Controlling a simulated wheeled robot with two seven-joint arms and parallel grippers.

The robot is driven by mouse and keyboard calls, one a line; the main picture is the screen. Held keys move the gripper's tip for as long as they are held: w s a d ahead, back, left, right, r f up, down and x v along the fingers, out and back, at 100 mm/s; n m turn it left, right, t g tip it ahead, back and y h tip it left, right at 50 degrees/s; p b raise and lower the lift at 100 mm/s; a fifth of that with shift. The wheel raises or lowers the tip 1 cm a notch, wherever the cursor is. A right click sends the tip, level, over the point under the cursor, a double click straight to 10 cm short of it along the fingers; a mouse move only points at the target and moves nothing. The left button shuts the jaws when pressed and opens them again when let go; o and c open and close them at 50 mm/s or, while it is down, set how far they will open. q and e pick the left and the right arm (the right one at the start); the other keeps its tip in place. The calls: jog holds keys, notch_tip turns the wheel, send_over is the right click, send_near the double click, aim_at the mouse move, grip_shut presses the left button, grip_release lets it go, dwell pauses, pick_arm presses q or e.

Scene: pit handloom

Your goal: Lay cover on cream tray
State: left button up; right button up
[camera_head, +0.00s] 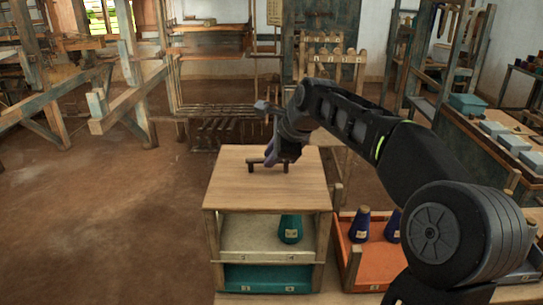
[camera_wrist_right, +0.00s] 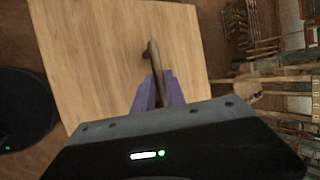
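The cover is a flat light-wood board (camera_head: 240,185) with a dark bar handle (camera_head: 254,165) on top. It lies level over the cream tray (camera_head: 240,235), across the tops of wooden corner posts. I cannot tell whether it touches all of them. A teal cone (camera_head: 290,230) stands in the cream tray beneath it. My right gripper (camera_head: 270,152) is at the handle from above. In the right wrist view, its purple fingers (camera_wrist_right: 158,92) are closed around the handle bar (camera_wrist_right: 154,58), with the board (camera_wrist_right: 100,60) below. My left gripper is not in view.
A teal tray (camera_head: 268,277) is under the cream one. An orange tray (camera_head: 370,268) with dark blue cones (camera_head: 360,225) stands close on the right. A bench with grey blocks (camera_head: 512,143) is farther right. Loom frames stand behind; the floor at left is clear.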

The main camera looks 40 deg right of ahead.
jog(key=o, duration=0.5)
jog(key=shift+s, duration=0.1)
jog(key=v, duration=0.7)
jog(key=shift+s+r+b, duration=0.15)
jog(key=shift+r+b, duration=0.2)
